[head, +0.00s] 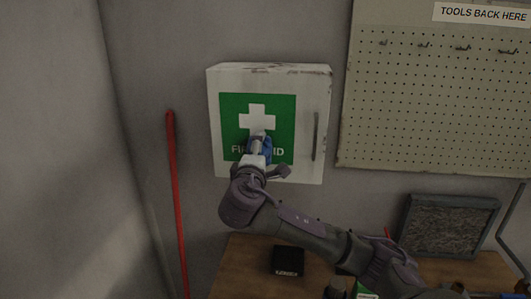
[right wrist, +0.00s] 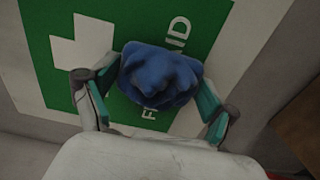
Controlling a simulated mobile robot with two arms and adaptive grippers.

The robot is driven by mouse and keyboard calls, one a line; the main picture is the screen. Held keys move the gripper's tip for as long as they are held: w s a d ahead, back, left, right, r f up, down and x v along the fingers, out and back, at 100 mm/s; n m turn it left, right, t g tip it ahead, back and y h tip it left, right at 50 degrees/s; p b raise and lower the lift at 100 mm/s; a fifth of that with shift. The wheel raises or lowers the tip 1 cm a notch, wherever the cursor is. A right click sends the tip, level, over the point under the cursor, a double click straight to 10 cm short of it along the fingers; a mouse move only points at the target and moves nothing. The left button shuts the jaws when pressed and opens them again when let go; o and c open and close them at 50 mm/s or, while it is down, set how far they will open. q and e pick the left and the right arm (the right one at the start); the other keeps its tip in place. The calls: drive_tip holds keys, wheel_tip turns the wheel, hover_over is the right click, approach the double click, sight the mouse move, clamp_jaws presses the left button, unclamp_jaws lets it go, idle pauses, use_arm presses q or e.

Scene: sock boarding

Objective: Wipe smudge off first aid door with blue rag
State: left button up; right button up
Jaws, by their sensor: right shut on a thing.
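The white first aid cabinet (head: 227,80) hangs on the wall, its door shut, with a green panel, a white cross and a grey handle on the right. My right gripper (head: 258,148) is at the door, in front of the lower part of the green panel. It is shut on the blue rag (head: 266,143), which bunches up between the fingers in the right wrist view (right wrist: 160,75). The rag is at or very close to the door and covers the middle of the lettering. No smudge is clearly visible; the rag and gripper hide part of the panel. My left gripper is not in view.
A red pole (head: 175,200) leans against the wall left of the cabinet. A pegboard (head: 430,110) hangs to the right. Below is a wooden bench (head: 235,270) with a black box (head: 288,261) and a grey framed filter (head: 445,225).

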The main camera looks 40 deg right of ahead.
sight(234, 146)
drive_tip(key=shift+w+a+p, duration=0.5)
drive_tip(key=shift+w+a, duration=1)
drive_tip(key=shift+w, duration=0.25)
drive_tip(key=shift+w+a, duration=0.85)
drive_tip(key=shift+w, duration=0.2)
drive_tip(key=shift+r+p, duration=0.15)
drive_tip(key=shift+p, duration=0.2)
drive_tip(key=shift+s+d+p, duration=0.45)
drive_tip(key=shift+s+d, duration=1.35)
drive_tip(key=shift+s, duration=0.25)
drive_tip(key=shift+s+d, duration=0.95)
drive_tip(key=shift+s, duration=0.2)
drive_tip(key=shift+s+d, duration=0.95)
drive_tip(key=shift+s, duration=0.2)
drive_tip(key=shift+w+a+r+p, duration=0.1)
drive_tip(key=shift+w+a+p, duration=0.4)
drive_tip(key=shift+w+a, duration=0.8)
drive_tip(key=shift+w, duration=0.25)
drive_tip(key=shift+w+a+p, duration=0.35)
drive_tip(key=shift+w+a, duration=0.2)
drive_tip(key=shift+w, duration=0.1)
drive_tip(key=shift+w+a, duration=1.9)
drive_tip(key=shift+w, duration=0.3)
